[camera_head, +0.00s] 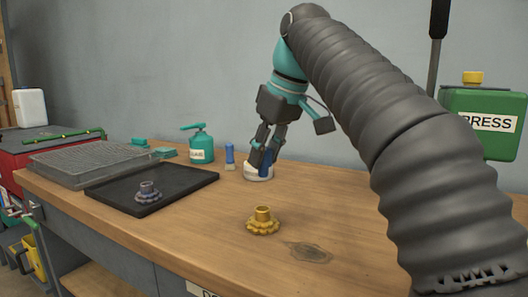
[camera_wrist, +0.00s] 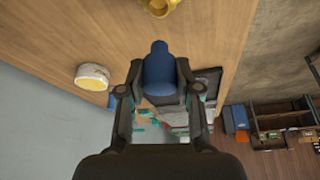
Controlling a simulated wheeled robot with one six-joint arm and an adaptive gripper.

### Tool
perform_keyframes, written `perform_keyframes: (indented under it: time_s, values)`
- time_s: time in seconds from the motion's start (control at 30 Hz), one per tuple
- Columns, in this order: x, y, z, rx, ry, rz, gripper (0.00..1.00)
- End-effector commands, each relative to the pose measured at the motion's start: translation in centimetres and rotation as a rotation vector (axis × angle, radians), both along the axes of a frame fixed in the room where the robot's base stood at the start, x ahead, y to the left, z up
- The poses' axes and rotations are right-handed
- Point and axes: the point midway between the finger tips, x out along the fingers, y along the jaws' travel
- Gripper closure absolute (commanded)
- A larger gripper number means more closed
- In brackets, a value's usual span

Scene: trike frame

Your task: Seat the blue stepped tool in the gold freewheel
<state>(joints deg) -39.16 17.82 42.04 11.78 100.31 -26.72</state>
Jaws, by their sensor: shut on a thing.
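My gripper (camera_head: 268,154) is shut on the blue stepped tool (camera_head: 266,163), holding it over the back part of the bench. In the wrist view the blue tool (camera_wrist: 160,70) sits between both fingers, with its narrower end pointing towards the top. The gold freewheel (camera_head: 262,222) stands alone on the wood, nearer the front than my gripper and apart from the tool. It has a toothed base and a raised round collar. In the wrist view only part of the gold freewheel (camera_wrist: 158,7) shows at the top edge. Its bore is not clearly seen.
A white round item (camera_head: 256,174) stands just behind the tool in the head view. A small blue-handled item (camera_head: 229,153) and a teal can (camera_head: 201,144) stand left of it. A grey toothed part (camera_head: 148,192) lies on a black tray (camera_head: 185,186). Wood around the freewheel is clear.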

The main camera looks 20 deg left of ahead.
Motion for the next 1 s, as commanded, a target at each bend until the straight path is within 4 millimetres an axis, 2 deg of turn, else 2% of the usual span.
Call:
perform_keyframes:
  time_s: [0.1, 0.53, 0.7, 1.0]
  values:
    - [-0.1, 0.1, -1.4, -0.001, 0.002, 0.002, 1.00]
    - [-0.1, 0.2, -4.8, -0.001, 0.001, 0.004, 1.00]
    - [-0.1, 0.2, -5.5, -0.001, 0.001, 0.004, 1.00]
    - [-0.1, 0.2, -5.7, 0.000, -0.001, 0.004, 1.00]
